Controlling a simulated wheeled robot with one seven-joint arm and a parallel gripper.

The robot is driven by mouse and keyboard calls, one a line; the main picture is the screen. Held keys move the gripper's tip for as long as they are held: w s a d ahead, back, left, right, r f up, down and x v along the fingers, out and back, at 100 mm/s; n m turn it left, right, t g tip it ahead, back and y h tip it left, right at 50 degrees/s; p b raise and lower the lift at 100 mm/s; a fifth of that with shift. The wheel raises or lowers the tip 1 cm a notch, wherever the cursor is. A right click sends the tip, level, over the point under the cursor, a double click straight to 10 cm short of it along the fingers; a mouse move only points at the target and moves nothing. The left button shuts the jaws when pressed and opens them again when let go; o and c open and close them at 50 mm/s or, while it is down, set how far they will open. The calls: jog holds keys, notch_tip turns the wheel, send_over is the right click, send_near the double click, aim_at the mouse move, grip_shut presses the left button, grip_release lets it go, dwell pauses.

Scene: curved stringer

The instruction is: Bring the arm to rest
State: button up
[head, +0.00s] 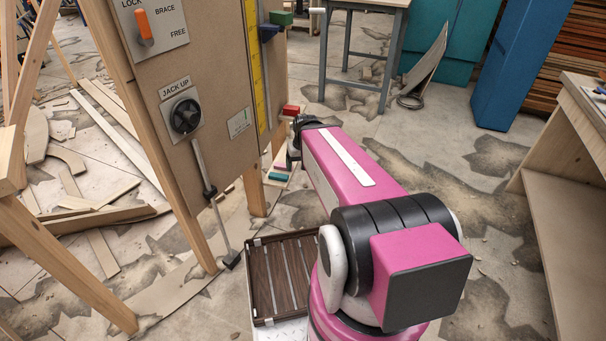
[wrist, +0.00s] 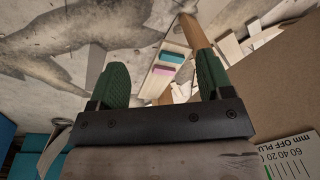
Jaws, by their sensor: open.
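My arm, pink and black, reaches from the front right toward the upright board panel (head: 222,70) in the head view. My gripper (wrist: 162,72) shows in the wrist view with its two green fingers wide apart and nothing between them. In the head view its fingers are mostly hidden behind my forearm, close to the panel's right edge. Beyond the fingers lie a teal block (wrist: 172,57) and a pink block (wrist: 163,70) on a pale strip. The teal block also shows in the head view (head: 278,176).
The panel carries a lock lever (head: 145,28), a black jack knob (head: 186,115) and a yellow scale (head: 254,50). A red block (head: 290,110) sits at its right edge. A slatted brown tray (head: 288,272) lies beside my base. A workbench (head: 565,200) stands right; floor between is clear.

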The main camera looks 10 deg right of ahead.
jog(key=shift+s+d+f+m+g+h, duration=0.2)
jog(key=shift+s+f+h, duration=0.15)
jog(key=shift+s+f, duration=0.35)
jog(key=shift+s+d+f+m+g+h, duration=0.15)
jog(key=shift+s+f+h, duration=0.25)
jog(key=shift+s, duration=0.45)
